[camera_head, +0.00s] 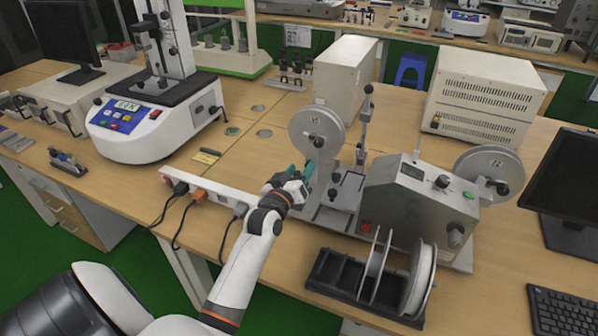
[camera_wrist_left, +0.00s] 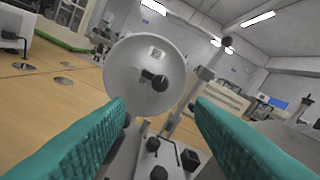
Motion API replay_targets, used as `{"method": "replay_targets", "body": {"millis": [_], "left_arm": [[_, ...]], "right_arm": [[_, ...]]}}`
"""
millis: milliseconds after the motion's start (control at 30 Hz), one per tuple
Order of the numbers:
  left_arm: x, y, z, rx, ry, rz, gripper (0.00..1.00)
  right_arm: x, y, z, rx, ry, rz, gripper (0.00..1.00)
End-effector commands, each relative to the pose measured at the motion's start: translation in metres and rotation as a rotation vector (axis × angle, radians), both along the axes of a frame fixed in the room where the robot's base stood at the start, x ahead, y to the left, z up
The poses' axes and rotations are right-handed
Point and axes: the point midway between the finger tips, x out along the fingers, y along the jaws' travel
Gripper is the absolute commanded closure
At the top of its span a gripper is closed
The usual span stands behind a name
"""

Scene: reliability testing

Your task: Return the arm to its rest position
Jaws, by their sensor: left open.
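My left arm (camera_head: 246,258) reaches in from the lower left of the head view, over the front of the wooden table. My left gripper (camera_head: 301,170) is beside the left wheel (camera_head: 317,133) of the grey reel machine (camera_head: 417,200). In the left wrist view its two green fingers are spread wide with nothing between them. The same wheel (camera_wrist_left: 145,75) with its black knob shows beyond the fingertips, and the machine's base plate with black knobs lies below. Whether the fingers touch the machine cannot be told. My right gripper is not in view.
A black rack with white reels (camera_head: 371,275) stands at the table's front edge. A power strip (camera_head: 213,193) with plugs and hanging cables lies left of my gripper. A white tester (camera_head: 155,115) is at the left, a monitor (camera_head: 572,190) at the right. Bare table (camera_head: 255,150) lies between tester and machine.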

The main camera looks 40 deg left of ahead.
Motion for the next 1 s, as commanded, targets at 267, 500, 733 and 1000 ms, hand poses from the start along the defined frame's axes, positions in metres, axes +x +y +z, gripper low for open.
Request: {"method": "replay_targets", "body": {"millis": [267,500,733,1000], "left_arm": [[0.000,0.000,0.000,0.000,0.000,0.000,0.51],[-0.001,-0.002,-0.002,0.003,0.009,-0.005,0.51],[-0.044,-0.066,-0.051,0.113,0.314,-0.164,0.51],[-0.168,-0.151,-0.111,0.288,0.827,-0.410,0.51]], "right_arm": [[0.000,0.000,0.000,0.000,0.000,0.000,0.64],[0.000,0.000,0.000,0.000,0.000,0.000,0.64],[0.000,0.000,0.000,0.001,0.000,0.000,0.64],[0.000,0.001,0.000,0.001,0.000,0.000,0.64]]}}
